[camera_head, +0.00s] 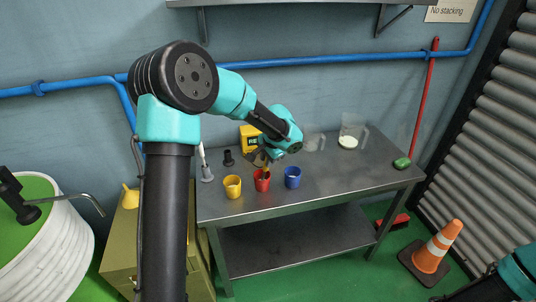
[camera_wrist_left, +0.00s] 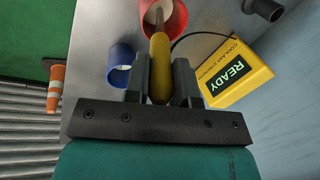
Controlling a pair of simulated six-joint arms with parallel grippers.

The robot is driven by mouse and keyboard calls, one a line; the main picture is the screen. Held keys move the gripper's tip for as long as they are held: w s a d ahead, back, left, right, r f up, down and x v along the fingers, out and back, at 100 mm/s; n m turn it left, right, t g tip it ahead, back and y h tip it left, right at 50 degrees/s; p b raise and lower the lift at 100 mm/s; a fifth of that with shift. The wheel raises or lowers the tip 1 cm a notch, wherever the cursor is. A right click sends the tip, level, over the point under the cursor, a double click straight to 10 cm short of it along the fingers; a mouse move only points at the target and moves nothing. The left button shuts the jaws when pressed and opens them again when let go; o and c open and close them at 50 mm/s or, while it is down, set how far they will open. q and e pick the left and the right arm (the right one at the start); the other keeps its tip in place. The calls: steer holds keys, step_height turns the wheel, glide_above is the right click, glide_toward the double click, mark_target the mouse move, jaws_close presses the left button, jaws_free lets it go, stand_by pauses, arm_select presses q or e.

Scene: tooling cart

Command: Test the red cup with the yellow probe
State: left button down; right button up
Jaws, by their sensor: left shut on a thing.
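The red cup (camera_head: 262,185) stands on the metal bench between a yellow cup (camera_head: 232,187) and a blue cup (camera_head: 292,180). In the left wrist view the red cup (camera_wrist_left: 179,18) is at the top, partly cut off. My left gripper (camera_head: 264,163) is above the red cup. It is shut on the yellow probe (camera_wrist_left: 160,68), whose thin shaft points into the red cup's opening. I cannot tell how deep the tip is or whether it touches anything. The yellow meter box (camera_wrist_left: 236,73) reads READY, and a dark cable runs to it. My right gripper is out of view.
Clear jugs (camera_head: 350,133) stand at the back right of the bench (camera_head: 340,172). A green item (camera_head: 402,162) lies near its right end. Dark and white bottles stand at the back left. An orange cone (camera_head: 433,248) is on the floor. The bench front right is clear.

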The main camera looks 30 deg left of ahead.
arm_select(q)
steer(key=shift+x, duration=0.8)
steer(key=shift+s+d, duration=0.1)
steer(key=shift+d, duration=0.1)
stand_by(1.9)
steer(key=shift+w+a+r+v, duration=0.1)
steer(key=shift+a+v, duration=0.3)
steer(key=shift+v, duration=1.3)
steer(key=shift+w+a+r+v, duration=0.15)
steer(key=shift+a+v, duration=0.2)
steer(key=shift+v, duration=1.35)
steer(key=shift+w+a+r+v, duration=0.1)
steer(key=shift+a+v, duration=0.3)
steer(key=shift+v, duration=1.35)
steer(key=shift+a+v, duration=0.2)
steer(key=shift+v, duration=0.7)
steer(key=shift+a+v, duration=0.2)
steer(key=shift+v, duration=0.7)
steer(key=shift+w+r, duration=0.1)
steer(key=shift+w, duration=0.05)
